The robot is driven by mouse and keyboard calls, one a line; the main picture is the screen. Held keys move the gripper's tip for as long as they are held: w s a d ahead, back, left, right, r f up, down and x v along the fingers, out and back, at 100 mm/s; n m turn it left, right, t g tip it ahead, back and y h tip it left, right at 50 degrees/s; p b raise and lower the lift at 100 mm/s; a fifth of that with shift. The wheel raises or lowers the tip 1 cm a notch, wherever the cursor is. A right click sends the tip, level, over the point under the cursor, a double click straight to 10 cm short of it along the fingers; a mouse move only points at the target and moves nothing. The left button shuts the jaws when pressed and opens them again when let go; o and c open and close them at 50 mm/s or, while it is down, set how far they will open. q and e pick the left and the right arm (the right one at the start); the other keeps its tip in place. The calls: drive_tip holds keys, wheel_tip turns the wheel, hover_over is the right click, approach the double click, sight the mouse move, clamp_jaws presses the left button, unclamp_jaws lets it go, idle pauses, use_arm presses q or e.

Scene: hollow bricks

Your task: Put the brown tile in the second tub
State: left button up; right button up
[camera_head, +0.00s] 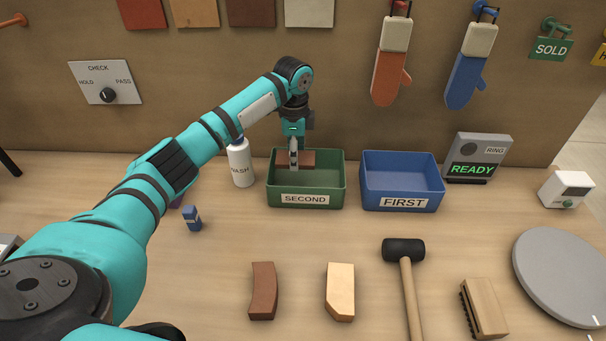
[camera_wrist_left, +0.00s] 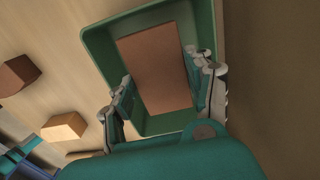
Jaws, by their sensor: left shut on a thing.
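The brown tile (camera_head: 309,158) is between the fingers of my left gripper (camera_head: 293,164), which is shut on it. It also shows in the left wrist view (camera_wrist_left: 155,60), where the fingers (camera_wrist_left: 164,92) grip it on two sides. The second tub is the green one labelled SECOND (camera_head: 338,196). The tile and fingertips are within the outline of its opening, and its green walls (camera_wrist_left: 98,45) surround the tile in the wrist view. I cannot tell whether the tile touches the tub floor.
The blue tub labelled FIRST (camera_head: 431,194) stands just right of the green tub. A white bottle (camera_head: 240,165) stands close to its left. A red-brown brick (camera_head: 263,291), a tan brick (camera_head: 340,291), a mallet (camera_head: 404,250) and a brush (camera_head: 484,308) lie in front.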

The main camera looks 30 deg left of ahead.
use_arm(q)
approach(296, 179)
drive_tip(key=s+f, duration=0.1)
drive_tip(key=s+d+f, duration=0.1)
drive_tip(key=shift+s+d+f+p, duration=0.15)
drive_tip(key=shift+s+f+p, duration=0.1)
drive_tip(key=shift+s+p, duration=0.05)
drive_tip(key=shift+f, duration=0.6)
wheel_tip(296, 179, down, 3)
drive_tip(key=shift+w+f, duration=0.1)
drive_tip(key=shift+f, duration=0.2)
drive_tip(key=o, duration=1)
drive_tip(key=shift+o, duration=1.3)
use_arm(e)
drive_tip(key=shift+s+r, duration=0.3)
drive_tip(key=shift+s, duration=0.25)
drive_tip(key=shift+s+r, duration=0.25)
drive_tip(key=shift+s, duration=0.25)
drive_tip(key=shift+d, duration=0.1)
use_arm(q)
drive_tip(key=shift+r, duration=0.55)
wheel_tip(296, 179, up, 11)
drive_tip(key=shift+r+b, duration=0.15)
drive_tip(key=shift+b, duration=0.2)
use_arm(e)
drive_tip(key=shift+d+f, duration=0.25)
drive_tip(key=shift+f, duration=0.3)
